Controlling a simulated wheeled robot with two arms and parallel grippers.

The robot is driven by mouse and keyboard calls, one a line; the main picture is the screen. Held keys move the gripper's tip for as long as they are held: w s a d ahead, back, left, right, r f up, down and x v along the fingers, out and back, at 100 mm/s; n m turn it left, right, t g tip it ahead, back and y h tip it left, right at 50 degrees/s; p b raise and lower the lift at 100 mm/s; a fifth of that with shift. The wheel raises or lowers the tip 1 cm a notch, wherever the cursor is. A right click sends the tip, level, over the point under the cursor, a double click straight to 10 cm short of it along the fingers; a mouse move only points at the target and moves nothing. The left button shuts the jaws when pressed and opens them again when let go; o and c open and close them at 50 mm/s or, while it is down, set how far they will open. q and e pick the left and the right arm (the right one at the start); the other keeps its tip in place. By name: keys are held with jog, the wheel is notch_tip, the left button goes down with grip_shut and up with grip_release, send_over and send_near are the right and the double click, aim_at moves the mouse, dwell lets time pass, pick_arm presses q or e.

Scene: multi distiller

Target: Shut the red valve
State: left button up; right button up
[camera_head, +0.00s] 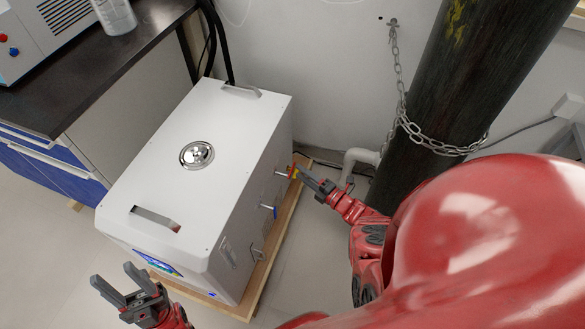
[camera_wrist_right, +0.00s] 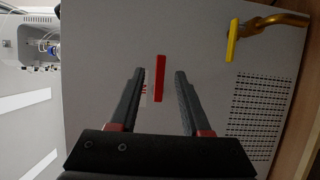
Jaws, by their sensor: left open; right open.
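The red valve (camera_head: 292,171) is on the right side of the white machine (camera_head: 205,165). In the right wrist view its handle is an upright red bar (camera_wrist_right: 160,78), seen between the two fingers with space on both sides. My right gripper (camera_head: 309,178) is open beside the valve, its fingers pointing at the machine's side; it also shows in the right wrist view (camera_wrist_right: 160,84). I cannot tell how deep the handle sits between the fingers. My left gripper (camera_head: 114,277) is open and empty, in front of the machine's near left corner.
A yellow handle (camera_wrist_right: 232,41) on a brass pipe is near a vent grille. A dark cylinder (camera_head: 458,80) with a chain stands right of the machine. A dark-topped bench (camera_head: 70,85) is at the left.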

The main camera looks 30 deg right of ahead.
aim_at(293, 166)
jog(key=shift+b+x, duration=0.55)
jog(key=shift+x, duration=1.8)
jog(key=shift+c, duration=0.3)
grip_shut()
